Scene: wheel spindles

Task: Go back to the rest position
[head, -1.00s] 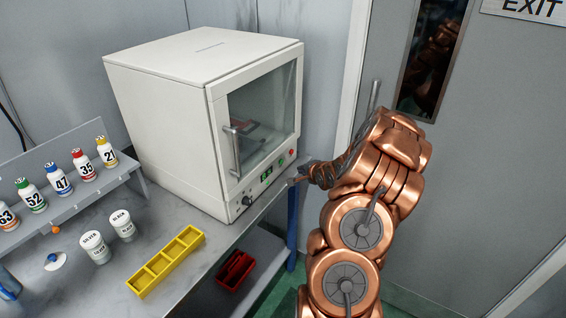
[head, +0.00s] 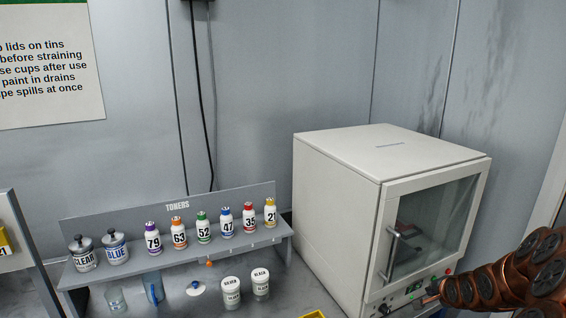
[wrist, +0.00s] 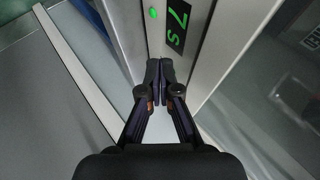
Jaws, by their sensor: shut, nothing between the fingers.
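My gripper (wrist: 158,75) is shut and empty in the wrist view, with its dark fingertips together just in front of the white oven's panel. Whether they touch the panel I cannot tell. A green lit display (wrist: 177,28) and a green light (wrist: 153,13) show beyond the tips. In the head view my copper arm reaches in from the lower right, and my gripper (head: 432,291) is small and dark beside the control panel of the white oven (head: 335,205). The oven's glass door (head: 430,225) looks closed, with something brownish behind the glass.
A toner rack (head: 175,207) with several numbered bottles stands left of the oven. Two white tins, silver (head: 231,291) and black (head: 260,285), stand before it. A yellow tray (head: 313,315) shows at the bottom edge. Grey walls close off the back.

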